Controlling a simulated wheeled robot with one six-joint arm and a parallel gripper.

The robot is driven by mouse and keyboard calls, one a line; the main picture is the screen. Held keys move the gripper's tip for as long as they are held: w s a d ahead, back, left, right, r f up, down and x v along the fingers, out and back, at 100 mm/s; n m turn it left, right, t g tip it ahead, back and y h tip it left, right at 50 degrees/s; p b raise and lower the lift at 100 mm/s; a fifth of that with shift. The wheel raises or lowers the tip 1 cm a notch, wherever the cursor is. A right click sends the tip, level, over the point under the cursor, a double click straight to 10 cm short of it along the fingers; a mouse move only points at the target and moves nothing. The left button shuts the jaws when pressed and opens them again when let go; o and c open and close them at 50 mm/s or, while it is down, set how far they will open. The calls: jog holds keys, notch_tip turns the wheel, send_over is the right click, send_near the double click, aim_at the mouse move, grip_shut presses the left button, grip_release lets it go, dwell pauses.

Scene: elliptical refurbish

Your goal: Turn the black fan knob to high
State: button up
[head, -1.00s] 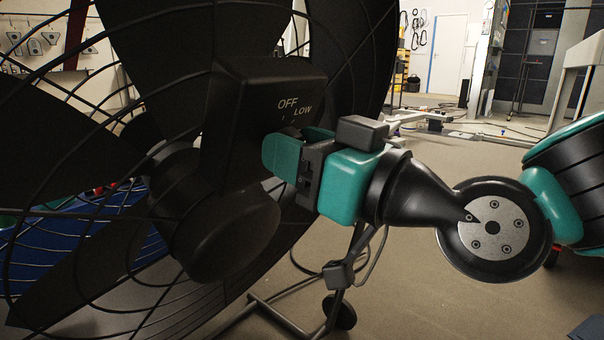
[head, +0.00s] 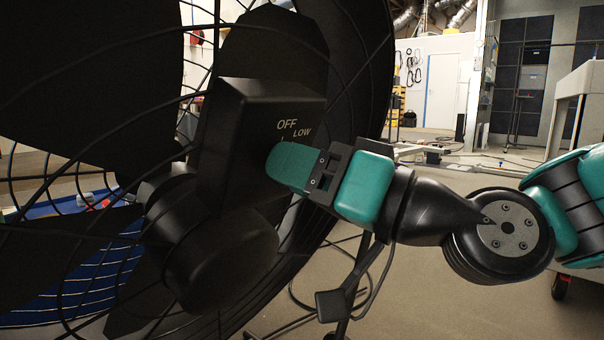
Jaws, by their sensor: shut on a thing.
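The black fan (head: 215,250) fills the left half of the head view. Its black control box (head: 228,120) carries the printed labels OFF and LOW (head: 294,129). The black knob below these labels is hidden behind my gripper, and so is any HIGH label. My teal gripper (head: 280,166) is at the face of the control box, just under the labels. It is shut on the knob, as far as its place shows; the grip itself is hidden. My gripper is rolled so that one teal finger covers the other.
The wire guard (head: 366,70) of the fan curves close above and left of my arm. The fan's stand and a cable hang below my gripper. Open floor (head: 440,300) lies to the right. A white door (head: 442,90) and shelving stand far back.

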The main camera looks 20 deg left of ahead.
jog(key=shift+s, duration=0.1)
jog(key=o, duration=0.9)
